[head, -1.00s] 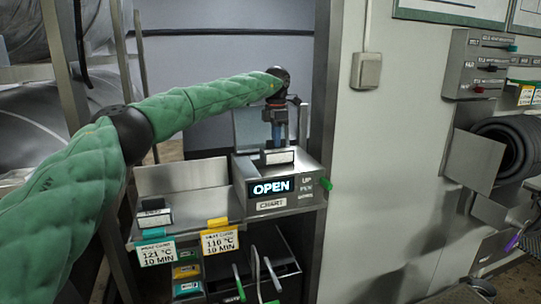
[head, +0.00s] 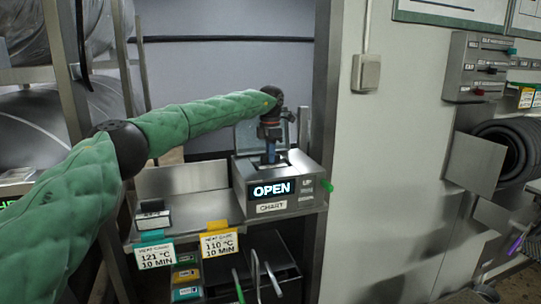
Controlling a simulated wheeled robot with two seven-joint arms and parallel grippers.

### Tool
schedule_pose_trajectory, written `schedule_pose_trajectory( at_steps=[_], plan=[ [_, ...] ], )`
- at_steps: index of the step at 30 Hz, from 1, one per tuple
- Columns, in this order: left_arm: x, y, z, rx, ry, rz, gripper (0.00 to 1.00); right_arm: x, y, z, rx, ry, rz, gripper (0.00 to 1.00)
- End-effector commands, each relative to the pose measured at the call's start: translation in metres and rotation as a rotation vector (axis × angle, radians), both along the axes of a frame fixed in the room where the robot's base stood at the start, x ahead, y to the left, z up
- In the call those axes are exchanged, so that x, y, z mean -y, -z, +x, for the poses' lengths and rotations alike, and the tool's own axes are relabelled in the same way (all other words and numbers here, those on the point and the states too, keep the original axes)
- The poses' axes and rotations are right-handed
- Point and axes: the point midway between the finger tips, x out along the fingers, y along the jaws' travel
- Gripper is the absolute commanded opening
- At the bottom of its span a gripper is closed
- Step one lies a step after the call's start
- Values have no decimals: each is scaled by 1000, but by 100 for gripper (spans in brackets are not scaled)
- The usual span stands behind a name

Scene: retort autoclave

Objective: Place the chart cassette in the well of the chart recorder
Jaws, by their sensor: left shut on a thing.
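The chart recorder (head: 272,208) is a grey box with a lit OPEN display and a CHART label, and its lid (head: 246,137) stands raised at the back. My left gripper (head: 270,158) points down into the recorder's open top. It is shut on the chart cassette, which is now mostly hidden behind the recorder's front wall. I cannot tell whether the cassette touches the well's floor. My right gripper is not in view.
A dark box with a white label (head: 152,215) sits on the shelf left of the recorder. Yellow and teal heat cards hang at the shelf front, above a rack with handled tools. A green knob (head: 327,186) sticks out at the recorder's right. A door post stands close on the right.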

Motion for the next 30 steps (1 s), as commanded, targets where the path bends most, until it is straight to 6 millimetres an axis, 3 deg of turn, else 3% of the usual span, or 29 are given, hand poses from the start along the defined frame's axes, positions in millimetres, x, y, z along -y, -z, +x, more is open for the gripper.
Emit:
schedule_pose_trajectory(
  at_steps=[1,2,5,16,18,20,23,30],
  plan=[
    [0,2,0,0,0,0,0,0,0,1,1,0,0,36],
    [0,2,0,0,0,0,14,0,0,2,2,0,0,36],
    [0,2,0,0,0,0,34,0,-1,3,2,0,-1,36],
    [0,-3,0,0,0,0,34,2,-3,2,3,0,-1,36],
    [0,-6,0,1,-1,-1,34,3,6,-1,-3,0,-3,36],
    [0,-13,1,1,-1,-1,34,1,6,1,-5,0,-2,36],
    [1,-30,0,3,1,-1,34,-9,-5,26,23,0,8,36],
    [1,-72,1,2,-1,0,34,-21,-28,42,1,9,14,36]
  ],
)
